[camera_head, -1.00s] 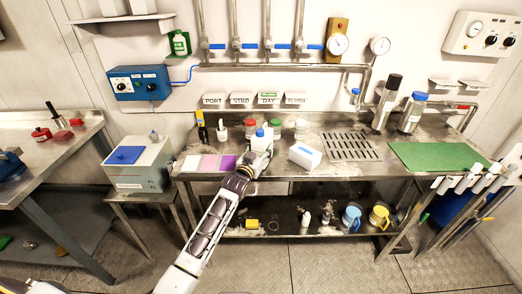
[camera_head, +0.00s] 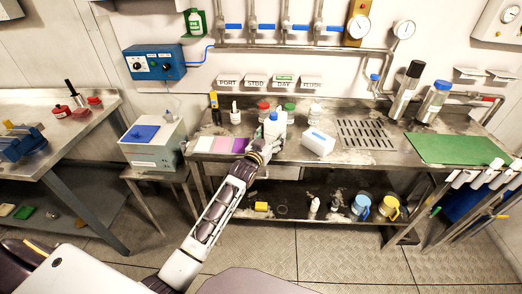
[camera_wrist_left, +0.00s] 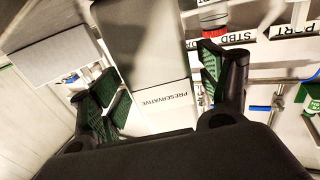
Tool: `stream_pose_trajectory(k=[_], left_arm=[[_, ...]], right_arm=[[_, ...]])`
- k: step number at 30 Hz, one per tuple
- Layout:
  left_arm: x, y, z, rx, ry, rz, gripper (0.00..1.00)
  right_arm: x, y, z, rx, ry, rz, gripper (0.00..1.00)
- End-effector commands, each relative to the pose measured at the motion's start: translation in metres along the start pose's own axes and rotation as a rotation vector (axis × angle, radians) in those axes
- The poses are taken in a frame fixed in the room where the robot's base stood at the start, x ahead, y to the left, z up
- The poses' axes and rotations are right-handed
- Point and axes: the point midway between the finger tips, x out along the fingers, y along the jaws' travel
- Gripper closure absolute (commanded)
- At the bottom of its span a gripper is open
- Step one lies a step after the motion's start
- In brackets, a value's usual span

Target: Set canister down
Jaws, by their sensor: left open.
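The white canister with a blue cap (camera_head: 270,130) stands on the steel bench behind the coloured squares' right end. My left gripper (camera_head: 268,143) is at it, partly blending with it in the head view. In the left wrist view, a white body lettered PRESERVATIVE (camera_wrist_left: 150,65) lies between the green-padded fingers of my left gripper (camera_wrist_left: 163,88). The fingers are open, with a visible gap at the right finger. The canister's base is hidden, so its contact with the bench cannot be told. My right gripper is not in view.
A white box (camera_head: 318,142) lies just right of the canister. Red-capped (camera_head: 264,112) and green-capped (camera_head: 289,112) jars stand behind it. The coloured squares (camera_head: 217,145) lie left. A drain grille (camera_head: 367,134) and green mat (camera_head: 457,149) are further right.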

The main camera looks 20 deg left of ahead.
Motion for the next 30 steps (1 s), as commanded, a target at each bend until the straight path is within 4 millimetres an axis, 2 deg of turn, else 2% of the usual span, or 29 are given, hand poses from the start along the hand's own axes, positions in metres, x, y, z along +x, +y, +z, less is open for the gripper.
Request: stream_pose_trajectory(k=[21,30], left_arm=[[-0.066,0.000,0.001,0.001,-0.001,0.000,0.23],[-0.087,0.000,0.001,0.000,0.000,-0.001,0.23]], right_arm=[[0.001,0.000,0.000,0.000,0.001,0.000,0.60],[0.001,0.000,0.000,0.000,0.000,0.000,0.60]])
